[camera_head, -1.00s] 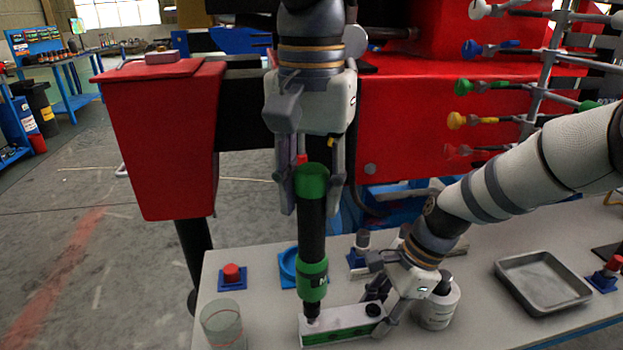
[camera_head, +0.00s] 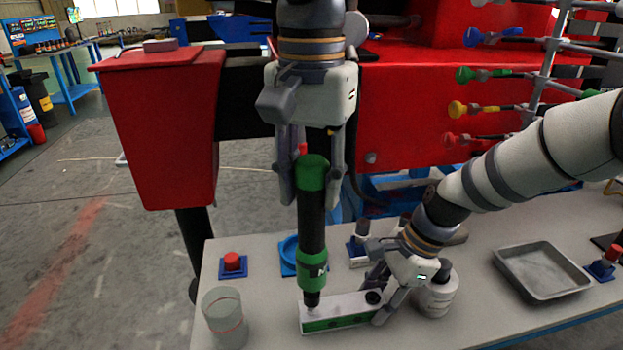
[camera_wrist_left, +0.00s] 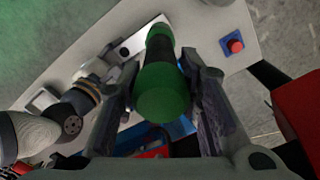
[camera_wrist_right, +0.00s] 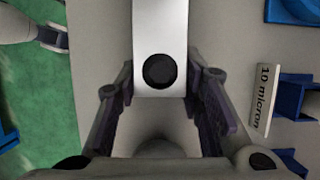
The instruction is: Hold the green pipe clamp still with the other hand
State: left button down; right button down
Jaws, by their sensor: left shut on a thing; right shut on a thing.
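The green pipe clamp (camera_head: 337,312) is a white-topped bar with a green side, lying on the table. A black round knob (camera_wrist_right: 160,71) sits at its right end. My right gripper (camera_head: 378,298) is shut on that end, with one finger on each side in the right wrist view. My left gripper (camera_head: 311,198) is shut on a green-and-black power driver (camera_head: 312,230). The driver stands nearly upright with its tip at the left part of the clamp's top. Whether the tip is seated in a screw cannot be made out.
A clear cylinder (camera_head: 225,318) stands left of the clamp. A red button on a blue base (camera_head: 232,265) is behind it. A white round container (camera_head: 438,294) stands close beside my right gripper. A grey tray (camera_head: 541,271) lies at the right.

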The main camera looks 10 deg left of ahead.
aim_at(312, 161)
pick_arm(q)
jog(key=shift+f, duration=1.05)
pick_arm(e)
jog(key=shift+r, duration=0.1)
dwell(3.2)
pick_arm(q)
jog(key=shift+r, duration=0.1)
jog(key=shift+r, duration=2.55)
pick_arm(e)
jog(key=c, duration=1)
grip_release()
